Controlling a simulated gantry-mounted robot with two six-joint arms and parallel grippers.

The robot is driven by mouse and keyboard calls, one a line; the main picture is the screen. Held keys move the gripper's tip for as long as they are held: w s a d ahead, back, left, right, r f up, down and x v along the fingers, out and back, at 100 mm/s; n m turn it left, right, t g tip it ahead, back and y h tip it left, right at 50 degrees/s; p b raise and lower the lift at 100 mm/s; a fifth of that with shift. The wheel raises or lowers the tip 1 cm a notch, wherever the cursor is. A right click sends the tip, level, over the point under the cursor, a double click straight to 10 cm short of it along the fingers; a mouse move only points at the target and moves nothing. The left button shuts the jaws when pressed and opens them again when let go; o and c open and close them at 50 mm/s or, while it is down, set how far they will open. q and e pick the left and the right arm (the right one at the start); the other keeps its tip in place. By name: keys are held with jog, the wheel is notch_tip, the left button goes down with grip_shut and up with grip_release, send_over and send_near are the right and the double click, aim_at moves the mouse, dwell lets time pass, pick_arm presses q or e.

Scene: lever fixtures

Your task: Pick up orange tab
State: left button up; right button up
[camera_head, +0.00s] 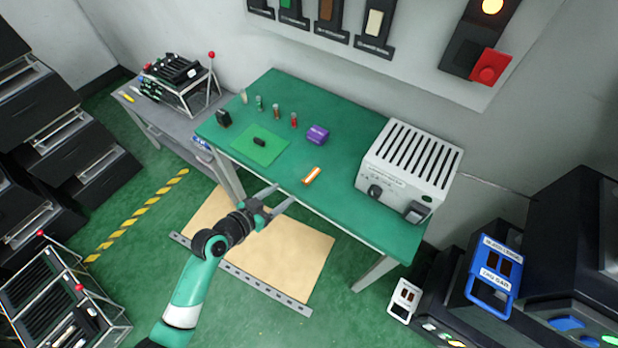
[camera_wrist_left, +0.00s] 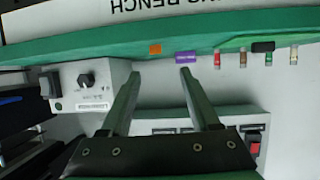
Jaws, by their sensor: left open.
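The orange tab (camera_head: 312,175) is a small flat orange piece with a white stripe, lying near the front edge of the green bench top (camera_head: 340,212). In the left wrist view, which looks upside down, the orange tab (camera_wrist_left: 155,48) appears beyond the fingertips, between their lines. My left gripper (camera_head: 285,192) is open and empty, just off the bench's front edge and apart from the tab. Its spread fingers also show in the left wrist view (camera_wrist_left: 159,73). My right gripper is in neither view.
A purple block (camera_head: 317,134) sits behind the tab. A white slotted box (camera_head: 411,165) stands to its right. A small black piece (camera_head: 259,142) lies on a green mat (camera_head: 272,153) to the left, with several small upright parts behind. Bench surface around the tab is clear.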

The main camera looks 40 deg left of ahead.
aim_at(304, 182)
pick_arm(q)
jog(key=x, duration=0.3)
jog(key=shift+w, duration=0.25)
jog(key=shift+w+d+f+b, duration=0.1)
jog(key=shift+w+f+b, duration=0.15)
jog(key=shift+f+b, duration=0.15)
jog(key=x, duration=0.1)
jog(key=b+x, duration=0.1)
jog(key=x, duration=0.2)
jog(key=shift+d+f, duration=0.15)
jog(key=shift+d, duration=0.15)
jog(key=shift+w, duration=0.25)
grip_shut()
